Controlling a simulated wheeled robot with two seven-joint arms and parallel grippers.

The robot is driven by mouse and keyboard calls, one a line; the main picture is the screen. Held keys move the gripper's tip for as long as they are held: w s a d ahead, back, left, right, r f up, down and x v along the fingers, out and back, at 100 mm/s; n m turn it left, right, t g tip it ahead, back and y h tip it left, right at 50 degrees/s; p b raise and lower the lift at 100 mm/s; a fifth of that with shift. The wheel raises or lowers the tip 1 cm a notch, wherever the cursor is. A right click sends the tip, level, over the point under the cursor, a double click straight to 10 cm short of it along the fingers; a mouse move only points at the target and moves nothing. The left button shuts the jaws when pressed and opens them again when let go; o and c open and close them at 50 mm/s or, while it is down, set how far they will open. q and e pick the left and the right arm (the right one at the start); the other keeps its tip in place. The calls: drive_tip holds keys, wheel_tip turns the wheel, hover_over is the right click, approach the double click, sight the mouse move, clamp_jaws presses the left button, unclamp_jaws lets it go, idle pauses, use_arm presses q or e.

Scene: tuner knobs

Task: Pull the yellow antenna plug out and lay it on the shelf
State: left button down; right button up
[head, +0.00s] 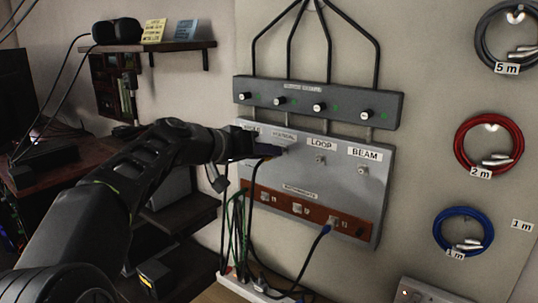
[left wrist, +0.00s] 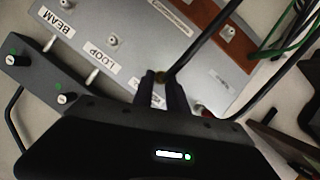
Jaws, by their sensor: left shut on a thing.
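My left gripper (head: 272,150) reaches in from the left to the upper left of the grey socket panel (head: 372,200). In the left wrist view the fingers (left wrist: 162,88) close around the plug (left wrist: 165,77) in front of the panel. The fingers hide most of the plug, so I cannot tell whether it sits in a socket. A dark wooden shelf (head: 185,46) is on the wall at upper left. My right gripper is not in view.
The panel has sockets labelled LOOP (head: 320,144) and BEAM (head: 364,154). A grey knob box (head: 350,105) is above it. Cables hang below. The shelf carries a dark box (head: 117,31) and upright cards (head: 154,31).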

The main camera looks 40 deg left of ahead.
use_arm(q)
drive_tip(key=shift+s+b, duration=0.6)
drive_tip(key=shift+s, duration=0.25)
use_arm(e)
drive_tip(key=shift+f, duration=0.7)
